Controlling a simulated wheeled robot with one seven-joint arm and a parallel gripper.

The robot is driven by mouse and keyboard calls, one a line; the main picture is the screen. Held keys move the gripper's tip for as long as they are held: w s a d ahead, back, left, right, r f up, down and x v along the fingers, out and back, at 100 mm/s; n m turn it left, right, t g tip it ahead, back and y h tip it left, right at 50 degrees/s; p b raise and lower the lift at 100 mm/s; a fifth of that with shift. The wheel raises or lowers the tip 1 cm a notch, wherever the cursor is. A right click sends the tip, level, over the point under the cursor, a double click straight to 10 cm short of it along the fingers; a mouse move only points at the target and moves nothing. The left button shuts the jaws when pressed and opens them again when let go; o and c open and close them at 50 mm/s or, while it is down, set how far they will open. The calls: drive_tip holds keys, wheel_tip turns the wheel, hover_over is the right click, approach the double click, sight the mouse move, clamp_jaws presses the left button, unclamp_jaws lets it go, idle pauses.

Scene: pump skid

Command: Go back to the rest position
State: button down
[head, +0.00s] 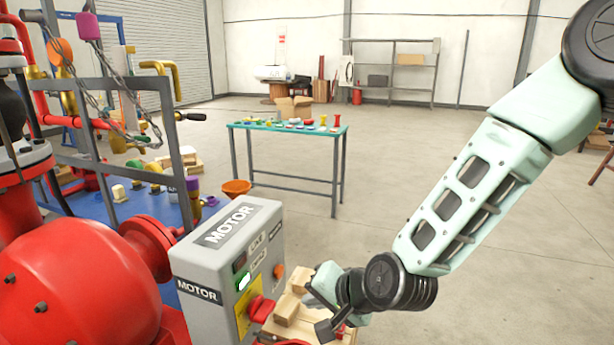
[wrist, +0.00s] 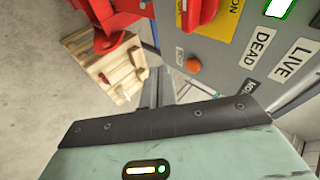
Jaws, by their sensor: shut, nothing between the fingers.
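My gripper (wrist: 158,82) shows in the wrist view as two narrow grey fingers close together with nothing between them. In the head view my arm reaches down from the upper right, and my gripper end (head: 328,322) is low, just right of the grey MOTOR box (head: 222,240). The fingertips are hard to make out there. The box's panel has a red switch handle (head: 261,310), an orange button (head: 278,271) and a lit green indicator (head: 243,281). The wrist view shows the red handle (wrist: 203,10) and orange button (wrist: 193,65) beside the fingers, apart from them as far as I can tell.
A wooden pallet (wrist: 112,68) lies on the floor below my gripper. A red pump (head: 85,285) and a pipe rack stand at the left. A teal-topped table (head: 265,126) with small parts stands farther back. The floor (head: 400,165) in the middle is clear.

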drive_tip(key=s+d+r+n+g+h, duration=0.2)
drive_tip(key=s+d+r+n, duration=0.1)
drive_tip(key=s, duration=0.4)
drive_tip(key=s+d+r+n+g+h, duration=0.2)
drive_tip(key=s+d+n, duration=0.3)
drive_tip(key=s, duration=0.3)
drive_tip(key=s+d+r+n+g+h, duration=0.2)
drive_tip(key=s+d+r+n, duration=0.2)
drive_tip(key=s, duration=0.4)
drive_tip(key=shift+d+r, duration=0.15)
drive_tip(key=shift+d, duration=0.6)
